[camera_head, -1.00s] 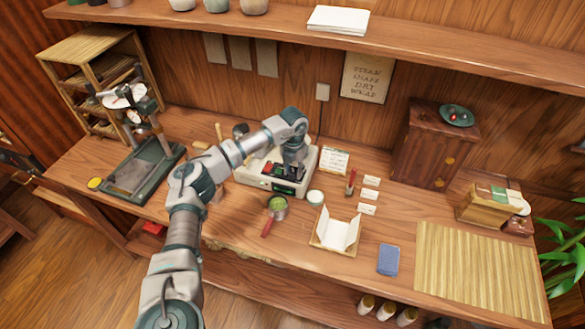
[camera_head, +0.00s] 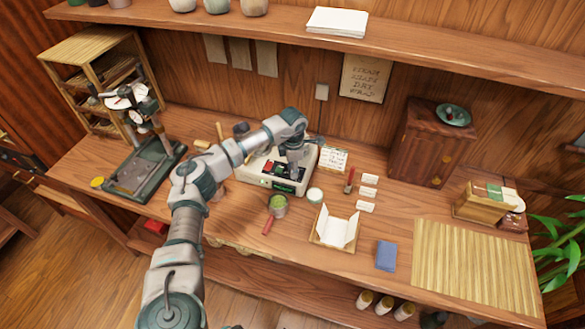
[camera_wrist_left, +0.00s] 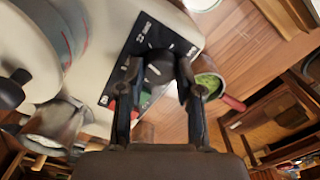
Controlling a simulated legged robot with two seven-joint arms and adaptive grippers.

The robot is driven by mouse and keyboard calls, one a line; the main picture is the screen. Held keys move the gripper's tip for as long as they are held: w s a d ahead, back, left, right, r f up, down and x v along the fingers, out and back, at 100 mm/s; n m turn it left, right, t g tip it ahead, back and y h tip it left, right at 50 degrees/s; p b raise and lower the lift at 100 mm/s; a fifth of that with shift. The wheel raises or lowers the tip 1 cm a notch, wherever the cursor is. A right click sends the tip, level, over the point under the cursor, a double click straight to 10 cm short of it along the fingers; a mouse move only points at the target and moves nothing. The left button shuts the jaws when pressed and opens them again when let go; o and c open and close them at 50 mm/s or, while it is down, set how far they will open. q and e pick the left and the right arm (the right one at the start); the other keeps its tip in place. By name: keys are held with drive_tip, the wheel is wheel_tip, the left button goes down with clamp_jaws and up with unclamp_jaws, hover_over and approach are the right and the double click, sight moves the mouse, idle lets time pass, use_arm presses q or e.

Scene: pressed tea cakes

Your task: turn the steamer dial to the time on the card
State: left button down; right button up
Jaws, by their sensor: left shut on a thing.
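The cream steamer (camera_head: 248,176) stands at the back middle of the bench, with a dark control panel on its front. Its dark round dial (camera_wrist_left: 158,68) shows in the left wrist view, on a black panel (camera_wrist_left: 143,38) with white marks. My left gripper (camera_wrist_left: 160,76) is shut on the dial, one finger on each side. In the head view my left gripper (camera_head: 289,174) hangs over the panel and hides the dial. The card (camera_head: 333,159) with small writing lies right of the steamer; its time is too small to read. My right gripper is not in view.
A green-filled strainer or cup with a red handle (camera_head: 278,206) stands in front of the steamer. A paper-lined tray (camera_head: 322,239), small labels (camera_head: 367,192) and a blue cloth (camera_head: 386,256) lie to the right. A press (camera_head: 140,172) stands at left.

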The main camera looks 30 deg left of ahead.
use_arm(q)
drive_tip(key=shift+w+m, duration=0.1)
drive_tip(key=shift+m, duration=1.1)
drive_tip(key=shift+d+f+m, duration=0.1)
drive_tip(key=shift+m, duration=0.2)
drive_tip(key=c, duration=1)
unclamp_jaws()
drive_tip(key=shift+o, duration=1.3)
drive_tip(key=shift+w+f, duration=0.1)
drive_tip(key=shift+w, duration=0.1)
drive_tip(key=shift+s, duration=0.1)
drive_tip(key=shift+r, duration=0.35)
wheel_tip(320, 180, up, 11)
drive_tip(key=shift+r, duration=0.1)
